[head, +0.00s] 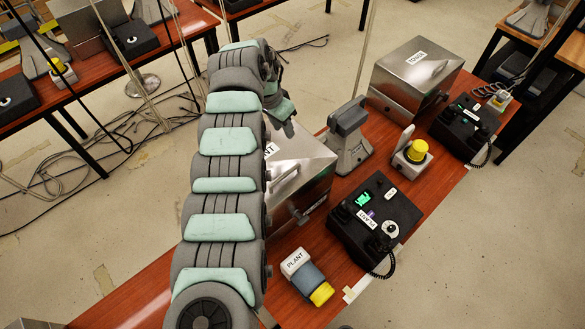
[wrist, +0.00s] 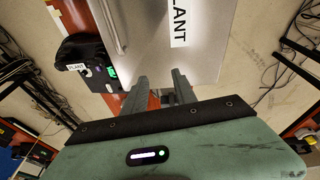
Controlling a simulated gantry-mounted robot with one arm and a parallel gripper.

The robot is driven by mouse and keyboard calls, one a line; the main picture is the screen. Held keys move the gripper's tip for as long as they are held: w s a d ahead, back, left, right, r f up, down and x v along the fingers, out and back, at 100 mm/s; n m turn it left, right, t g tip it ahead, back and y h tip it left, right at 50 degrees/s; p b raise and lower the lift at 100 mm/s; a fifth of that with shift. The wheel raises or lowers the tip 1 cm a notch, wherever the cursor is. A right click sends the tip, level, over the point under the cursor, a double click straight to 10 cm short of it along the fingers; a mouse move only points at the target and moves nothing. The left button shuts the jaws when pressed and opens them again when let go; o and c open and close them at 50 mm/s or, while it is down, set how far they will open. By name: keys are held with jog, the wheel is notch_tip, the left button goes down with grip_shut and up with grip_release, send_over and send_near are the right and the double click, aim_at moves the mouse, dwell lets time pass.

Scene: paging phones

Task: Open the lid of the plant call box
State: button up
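The plant call box is a silver metal box (head: 305,160) standing on the red-brown table, partly hidden by my arm in the head view. Its lid looks shut, with a bar handle (head: 285,181) on it and a white PLANT label. In the wrist view the box (wrist: 150,35) fills the top middle, with the PLANT label (wrist: 178,22) and the handle (wrist: 110,25) at its left. My gripper (wrist: 160,78) has its two fingers apart with nothing held between them. The fingertips overlap the box's near edge in this view; whether they touch it is unclear.
A black PLANT phone unit (head: 375,218) with a coiled cord sits right of the box. A grey-yellow PLANT device (head: 308,277) lies in front. A grey stand (head: 347,136), a yellow-button unit (head: 412,152) and another silver box (head: 416,78) stand behind.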

aim_at(285, 174)
jog(key=s+a+r+m+g+y, duration=0.1)
jog(key=s+a+r+g, duration=0.2)
jog(key=s, duration=0.5)
jog(key=f, duration=0.2)
jog(key=s+d+f+p, duration=0.1)
jog(key=f, duration=0.2)
jog(key=d+f, duration=0.1)
jog(key=f, duration=0.2)
jog(key=shift+s+d+f+p, duration=0.15)
jog(key=shift+d+f+p, duration=0.1)
jog(key=shift+p, duration=0.15)
jog(key=shift+f, duration=0.7)
jog(key=shift+c, duration=0.2)
grip_shut()
